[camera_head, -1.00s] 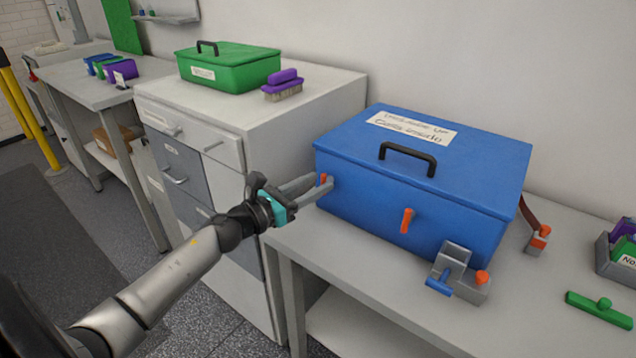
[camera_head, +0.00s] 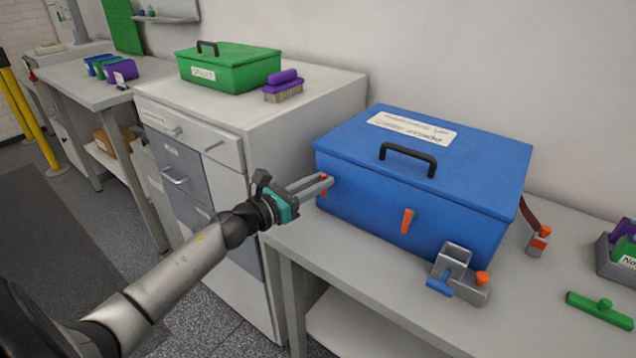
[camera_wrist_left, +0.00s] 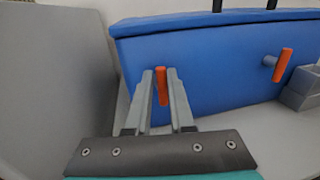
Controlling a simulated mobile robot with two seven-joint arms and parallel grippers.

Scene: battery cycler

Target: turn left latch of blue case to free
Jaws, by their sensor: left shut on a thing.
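The blue case (camera_head: 360,200) stands on the bench with its lid shut and a black handle (camera_head: 408,153) on top. Its left latch is a small orange lever (camera_wrist_left: 162,86) on the front face, mostly covered by my fingers in the head view. In the left wrist view it stands about upright between my fingertips. My left gripper (camera_head: 326,182) is shut on this latch. The case's other orange latch (camera_head: 407,220) stands nearly upright further right on the front; it also shows in the left wrist view (camera_wrist_left: 282,65). My right gripper is not in view.
A grey clamp (camera_head: 455,268) with blue and orange knobs stands before the case's right corner. A green handled piece (camera_head: 600,309) lies on the bench at right. A green case (camera_head: 228,69) and purple brush (camera_head: 284,86) sit on the cabinet at left.

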